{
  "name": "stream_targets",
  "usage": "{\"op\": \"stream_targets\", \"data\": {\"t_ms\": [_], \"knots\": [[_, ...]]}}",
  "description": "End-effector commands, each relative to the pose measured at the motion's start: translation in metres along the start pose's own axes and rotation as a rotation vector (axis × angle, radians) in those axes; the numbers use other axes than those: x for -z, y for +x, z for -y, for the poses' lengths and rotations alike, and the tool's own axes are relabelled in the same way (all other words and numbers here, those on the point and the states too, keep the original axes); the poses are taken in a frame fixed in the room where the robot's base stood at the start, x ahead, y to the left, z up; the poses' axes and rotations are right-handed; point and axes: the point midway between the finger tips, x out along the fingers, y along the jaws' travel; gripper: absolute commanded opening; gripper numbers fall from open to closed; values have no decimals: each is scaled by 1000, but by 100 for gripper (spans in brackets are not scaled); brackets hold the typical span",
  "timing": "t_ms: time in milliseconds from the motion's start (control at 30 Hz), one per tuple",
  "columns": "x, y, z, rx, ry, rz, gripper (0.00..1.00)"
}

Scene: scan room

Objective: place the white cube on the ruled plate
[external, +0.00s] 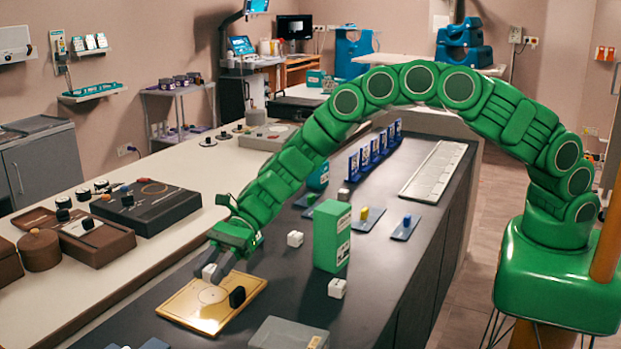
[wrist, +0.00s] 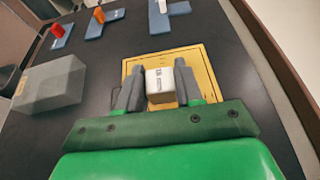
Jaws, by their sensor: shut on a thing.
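My gripper (external: 217,268) is shut on a white cube (external: 208,272) with dark print on one side. In the wrist view the cube (wrist: 160,86) sits between the two grey fingers. A yellow plate (external: 190,311) with thin lines and a circle lies flat on the dark counter. The gripper and cube are over its far left part in the external view; I cannot tell whether the cube touches it. The plate (wrist: 203,62) shows behind the cube in the wrist view. A small black block (external: 237,297) appears to stand on the plate's right side.
Two other white cubes (external: 295,239) (external: 337,288) stand near a tall green box (external: 331,236). A grey translucent box (external: 288,334) is at the counter's front. Blue card stands (external: 376,152) and a long white strip (external: 436,170) lie further back.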

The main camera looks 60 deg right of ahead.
Motion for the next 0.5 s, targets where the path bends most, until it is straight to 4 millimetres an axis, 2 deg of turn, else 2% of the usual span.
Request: {"op": "stream_targets", "data": {"t_ms": [167, 367, 500], "knots": [[4, 5, 3, -1, 0, -1, 6], [27, 14, 2, -1, 3, -2, 6], [32, 16, 2, -1, 1, 0, 6]]}}
